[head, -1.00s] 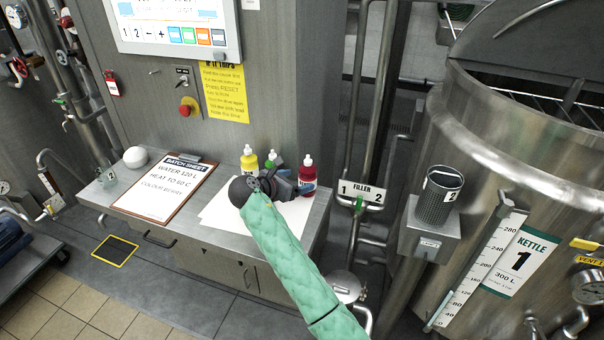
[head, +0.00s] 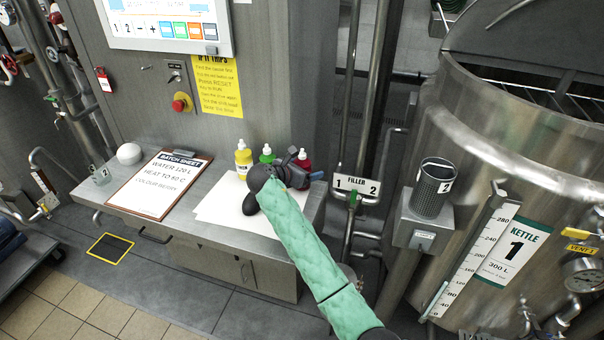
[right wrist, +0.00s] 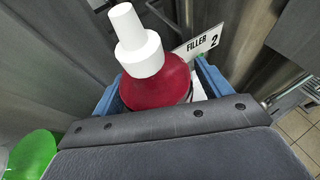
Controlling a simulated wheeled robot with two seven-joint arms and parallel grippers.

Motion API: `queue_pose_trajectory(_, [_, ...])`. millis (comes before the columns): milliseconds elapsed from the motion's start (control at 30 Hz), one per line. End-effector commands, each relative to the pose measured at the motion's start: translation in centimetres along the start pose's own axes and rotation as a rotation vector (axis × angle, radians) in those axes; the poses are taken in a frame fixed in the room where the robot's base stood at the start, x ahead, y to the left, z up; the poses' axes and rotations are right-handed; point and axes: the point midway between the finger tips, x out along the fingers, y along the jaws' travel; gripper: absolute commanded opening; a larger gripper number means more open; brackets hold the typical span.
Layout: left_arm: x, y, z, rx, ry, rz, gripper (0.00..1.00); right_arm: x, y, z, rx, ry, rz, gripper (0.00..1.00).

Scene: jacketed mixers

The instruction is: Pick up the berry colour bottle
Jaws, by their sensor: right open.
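The berry colour bottle (head: 303,160) is dark red with a white nozzle cap and stands upright at the right end of the bottle row. In the head view my right gripper hides most of it. In the right wrist view the berry bottle (right wrist: 158,100) stands between the blue fingers of my right gripper (right wrist: 160,88). The fingers are open on either side of it; contact cannot be told. In the head view my right gripper (head: 308,177) is low over the bench's right end. My left gripper is not in view.
A green bottle (head: 267,153) and a yellow bottle (head: 243,158) stand left of the berry bottle. White paper (head: 222,208) and a batch sheet clipboard (head: 160,184) lie on the steel bench (head: 100,190). The filler sign (head: 357,187) and pipes are close on the right.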

Motion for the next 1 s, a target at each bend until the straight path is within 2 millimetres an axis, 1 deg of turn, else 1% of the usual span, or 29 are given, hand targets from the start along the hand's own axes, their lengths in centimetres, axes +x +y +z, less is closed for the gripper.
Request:
queue_pose_trajectory(33, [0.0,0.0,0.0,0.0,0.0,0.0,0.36,0.0,0.0,0.0,0.0,0.0,0.0,0.71])
queue_pose_trajectory(100, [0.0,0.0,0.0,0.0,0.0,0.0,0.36,0.0,0.0,0.0,0.0,0.0,0.0,0.57])
queue_pose_trajectory(167, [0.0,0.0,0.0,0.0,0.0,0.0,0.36,0.0,0.0,0.0,0.0,0.0,0.0,0.46])
queue_pose_trajectory(200, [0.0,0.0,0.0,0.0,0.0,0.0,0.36,0.0,0.0,0.0,0.0,0.0,0.0,0.38])
queue_pose_trajectory(267, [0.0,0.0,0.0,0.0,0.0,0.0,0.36,0.0,0.0,0.0,0.0,0.0,0.0,0.26])
queue_pose_trajectory(300, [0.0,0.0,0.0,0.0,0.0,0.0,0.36,0.0,0.0,0.1,0.0,-0.001,0.0,0.22])
queue_pose_trajectory(533, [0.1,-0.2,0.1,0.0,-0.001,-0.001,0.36,0.0,0.0,0.1,0.001,-0.001,0.0,0.22])
queue_pose_trajectory(667, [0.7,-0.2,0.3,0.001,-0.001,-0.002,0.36,-0.2,0.0,0.5,0.002,-0.002,0.001,0.22])
queue_pose_trajectory(767, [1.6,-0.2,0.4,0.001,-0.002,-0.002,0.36,-0.6,0.1,1.4,0.004,-0.002,0.001,0.22])
queue_pose_trajectory(900, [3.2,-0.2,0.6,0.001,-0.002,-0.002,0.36,-1.3,0.1,3.3,0.006,-0.003,0.001,0.22])
queue_pose_trajectory(933, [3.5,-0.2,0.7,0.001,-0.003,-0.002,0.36,-1.5,-0.2,3.7,0.005,-0.003,0.002,0.22])
queue_pose_trajectory(1000, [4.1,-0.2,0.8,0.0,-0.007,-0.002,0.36,-2.1,-1.8,4.2,0.005,-0.002,0.001,0.22])
